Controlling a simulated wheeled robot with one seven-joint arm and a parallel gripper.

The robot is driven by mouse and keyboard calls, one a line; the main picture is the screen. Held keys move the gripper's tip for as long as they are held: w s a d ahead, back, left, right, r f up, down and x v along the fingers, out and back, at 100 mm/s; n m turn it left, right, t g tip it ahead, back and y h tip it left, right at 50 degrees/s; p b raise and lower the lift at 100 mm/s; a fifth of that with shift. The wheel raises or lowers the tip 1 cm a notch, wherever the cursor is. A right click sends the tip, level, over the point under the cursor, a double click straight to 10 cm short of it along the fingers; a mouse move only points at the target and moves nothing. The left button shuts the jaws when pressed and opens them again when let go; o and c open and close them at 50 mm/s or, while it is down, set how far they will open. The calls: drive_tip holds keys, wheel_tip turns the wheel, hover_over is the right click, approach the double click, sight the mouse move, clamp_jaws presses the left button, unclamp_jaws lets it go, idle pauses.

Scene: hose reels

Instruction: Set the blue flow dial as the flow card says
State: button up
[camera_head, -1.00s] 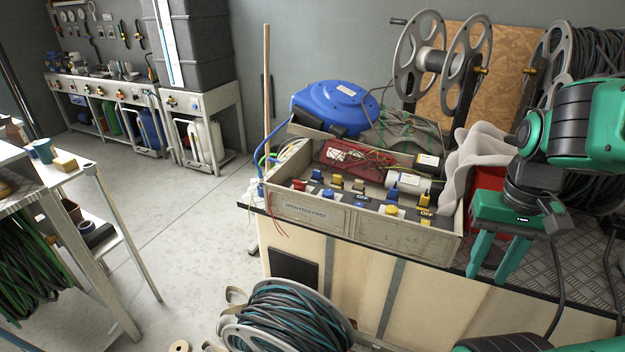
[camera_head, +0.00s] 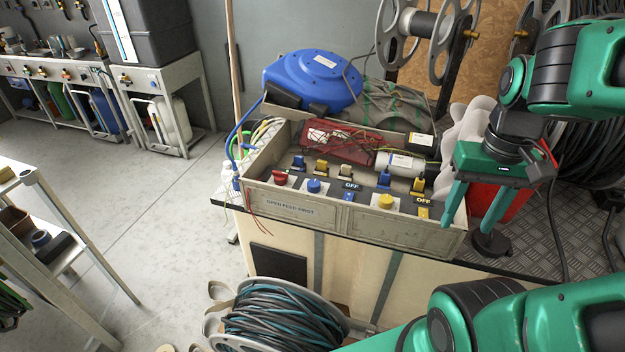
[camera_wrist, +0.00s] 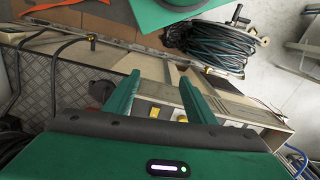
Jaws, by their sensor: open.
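The blue flow dial (camera_head: 314,186) is a round knob on the front ledge of the long grey box (camera_head: 384,222), between a red knob and a small blue plate in the head view. A yellow dial (camera_head: 386,201) sits farther right, with a yellow plate beside it. Signs reading OFF stand by the blue and yellow plates. I cannot pick out a readable flow card. My gripper (camera_head: 472,212) is open and empty at the box's right end, well to the right of the blue dial. In the wrist view, yellow parts (camera_wrist: 154,112) show between its fingers.
The box front reads OPEN FEED FIRST. Blue and yellow levers (camera_head: 384,178), a white cylinder (camera_head: 400,164) and a red tray (camera_head: 340,140) crowd the box. A blue hose reel (camera_head: 313,78) stands behind it. A hose drum (camera_head: 280,318) is on the floor in front.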

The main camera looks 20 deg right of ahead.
drive_tip(key=w+r+n, duration=0.1)
drive_tip(key=w+n, duration=0.5)
drive_tip(key=w, duration=0.4)
drive_tip(key=n, duration=2)
approach(313, 182)
wheel_tip(313, 182, down, 9)
drive_tip(key=shift+r, duration=0.1)
drive_tip(key=shift+c, duration=0.5)
drive_tip(key=c, duration=0.9)
